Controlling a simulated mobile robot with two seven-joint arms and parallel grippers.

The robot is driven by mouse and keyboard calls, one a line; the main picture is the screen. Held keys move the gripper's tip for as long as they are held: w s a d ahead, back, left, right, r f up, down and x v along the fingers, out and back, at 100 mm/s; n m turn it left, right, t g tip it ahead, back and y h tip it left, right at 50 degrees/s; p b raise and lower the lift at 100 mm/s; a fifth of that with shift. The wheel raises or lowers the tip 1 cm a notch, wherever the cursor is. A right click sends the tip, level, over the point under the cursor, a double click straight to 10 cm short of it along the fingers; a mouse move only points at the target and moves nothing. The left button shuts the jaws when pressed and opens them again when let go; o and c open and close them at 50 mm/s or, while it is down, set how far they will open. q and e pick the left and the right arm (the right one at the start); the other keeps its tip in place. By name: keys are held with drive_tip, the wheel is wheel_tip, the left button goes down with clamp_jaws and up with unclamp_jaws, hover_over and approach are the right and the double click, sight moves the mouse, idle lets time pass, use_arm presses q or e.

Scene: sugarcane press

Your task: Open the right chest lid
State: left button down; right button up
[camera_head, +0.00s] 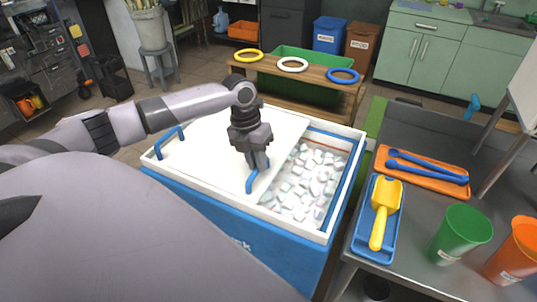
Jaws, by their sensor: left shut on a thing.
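A blue ice chest (235,232) with a white rim stands in the middle. Its right part is uncovered and shows many white ice cubes (306,184). The white right lid (268,128) lies flat to the left of this opening, and seems to overlap the left lid (200,150). A blue handle (170,142) shows at the chest's left end. My left gripper (251,172) points down and is shut on the blue handle (250,184) of the right lid. The fingers partly hide this handle. My right gripper is not in view.
A grey table at the right holds a blue tray (361,245) with a yellow scoop (385,205), an orange tray (450,185) with blue tongs, and green (460,235) and orange (515,250) cups. Behind the chest, a wooden rack (310,72) bears three coloured rings.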

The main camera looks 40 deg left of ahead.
use_arm(q)
drive_tip(key=shift+a+r, duration=0.1)
drive_tip(key=shift+a, duration=0.15)
drive_tip(key=c, duration=1.1)
unclamp_jaws()
wheel_tip(320, 180, up, 7)
drive_tip(key=a, duration=0.1)
drive_tip(key=shift+s+a, duration=0.15)
drive_tip(key=shift+s, duration=0.1)
